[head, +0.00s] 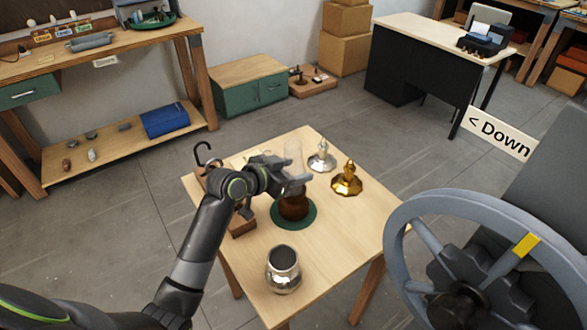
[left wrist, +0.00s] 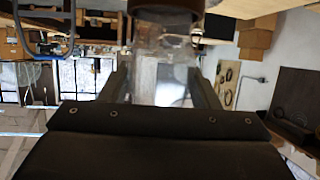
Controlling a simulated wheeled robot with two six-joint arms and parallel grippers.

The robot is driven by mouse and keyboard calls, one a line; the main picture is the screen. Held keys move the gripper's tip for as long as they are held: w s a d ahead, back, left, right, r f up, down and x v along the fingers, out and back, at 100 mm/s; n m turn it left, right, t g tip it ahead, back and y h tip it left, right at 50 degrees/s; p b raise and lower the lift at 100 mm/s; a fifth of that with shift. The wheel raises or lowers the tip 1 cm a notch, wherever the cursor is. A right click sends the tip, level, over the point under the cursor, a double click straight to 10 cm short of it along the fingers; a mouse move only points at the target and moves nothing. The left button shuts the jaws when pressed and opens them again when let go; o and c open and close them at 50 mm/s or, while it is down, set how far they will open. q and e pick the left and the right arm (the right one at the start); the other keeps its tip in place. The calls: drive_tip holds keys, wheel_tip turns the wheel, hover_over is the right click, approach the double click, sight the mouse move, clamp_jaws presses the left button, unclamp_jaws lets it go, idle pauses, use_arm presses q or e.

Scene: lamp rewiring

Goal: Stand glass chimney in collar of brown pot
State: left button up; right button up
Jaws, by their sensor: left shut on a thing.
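The clear glass chimney (head: 293,153) is upright above the brown pot (head: 293,207) in the head view. My left gripper (head: 296,184) is shut on its lower part. The pot stands on a round green mat (head: 279,222) on the small wooden table. In the left wrist view, the glass (left wrist: 160,72) lies between the fingers and its end meets or overlaps the pot's dark brown rim (left wrist: 165,5). The gripper hides the collar in the head view, so I cannot tell whether the glass is seated in it. My right gripper is not in view.
A silver pot (head: 283,272) stands near the table's front. A silver piece (head: 321,159) and a gold piece (head: 347,180) stand at the back right. A wooden stand with a black hook (head: 204,152) is at the left. A large grey handwheel (head: 394,225) is beyond the table's right edge.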

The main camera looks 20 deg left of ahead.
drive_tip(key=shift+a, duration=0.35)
use_arm(q)
drive_tip(key=shift+f, duration=0.2)
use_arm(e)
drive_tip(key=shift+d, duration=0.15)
use_arm(q)
drive_tip(key=o, duration=1.1)
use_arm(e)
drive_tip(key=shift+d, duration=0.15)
use_arm(q)
drive_tip(key=shift+s, duration=0.1)
drive_tip(key=shift+b+v, duration=0.95)
drive_tip(key=shift+v, duration=7.65)
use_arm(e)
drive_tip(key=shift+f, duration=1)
use_arm(q)
drive_tip(key=shift+r, duration=0.1)
